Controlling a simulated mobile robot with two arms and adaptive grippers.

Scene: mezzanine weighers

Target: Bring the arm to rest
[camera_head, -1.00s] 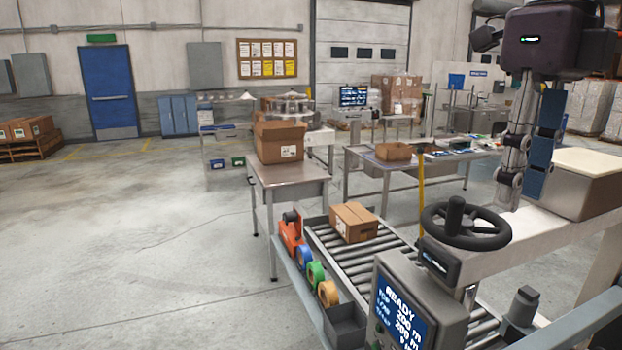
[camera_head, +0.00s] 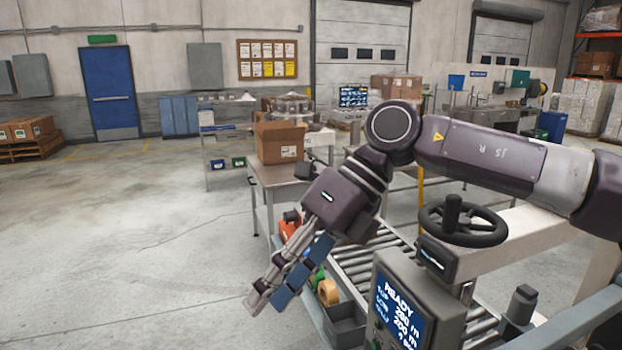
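My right arm stretches in from the right edge across the view, with its elbow bent above the conveyor. My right gripper (camera_head: 268,296) points down and to the left, in front of the conveyor's left side rail. Its grey finger links and blue pads lie close beside each other, and I cannot tell whether they are apart or shut. I see nothing held in it. My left gripper is not in view.

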